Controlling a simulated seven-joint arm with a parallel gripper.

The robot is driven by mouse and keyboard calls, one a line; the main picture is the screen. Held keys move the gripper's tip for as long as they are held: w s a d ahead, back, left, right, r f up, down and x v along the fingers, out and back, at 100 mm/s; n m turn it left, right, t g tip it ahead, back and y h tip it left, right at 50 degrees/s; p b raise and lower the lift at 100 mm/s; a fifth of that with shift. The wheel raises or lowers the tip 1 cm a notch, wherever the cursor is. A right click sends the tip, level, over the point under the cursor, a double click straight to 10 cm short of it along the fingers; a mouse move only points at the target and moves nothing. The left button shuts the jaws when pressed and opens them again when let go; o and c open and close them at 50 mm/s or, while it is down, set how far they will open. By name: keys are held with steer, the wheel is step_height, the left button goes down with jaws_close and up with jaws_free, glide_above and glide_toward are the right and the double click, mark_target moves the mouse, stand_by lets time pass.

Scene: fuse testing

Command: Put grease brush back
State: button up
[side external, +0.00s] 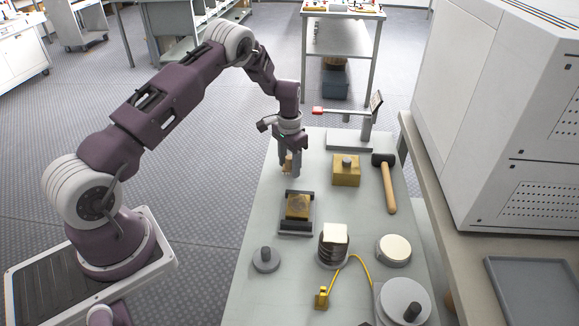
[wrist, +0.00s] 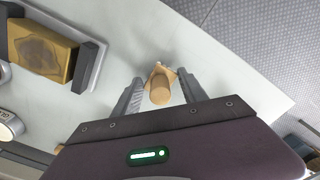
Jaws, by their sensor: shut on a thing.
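My gripper (side external: 289,170) points down at the far left part of the grey table, near its left edge. It is shut on a small tan, wood-coloured piece, which looks like the grease brush (side external: 287,161). In the wrist view the brush (wrist: 160,91) shows as a round tan handle end with a paler, wider part behind it, between the two grey fingers of my gripper (wrist: 160,77). Its bristles cannot be made out. I cannot tell whether it touches the table.
A brass block in a dark-ended holder (side external: 296,226) lies just in front of my gripper. To the right are a brass block with a knob (side external: 346,173) and a mallet (side external: 388,184). A red-tipped stand (side external: 350,143) is behind. Bare table (side external: 262,215) lies left of the holder.

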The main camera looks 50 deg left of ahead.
steer(key=shift+f, duration=0.4)
steer(key=shift+f, duration=0.1)
steer(key=o, duration=1.3)
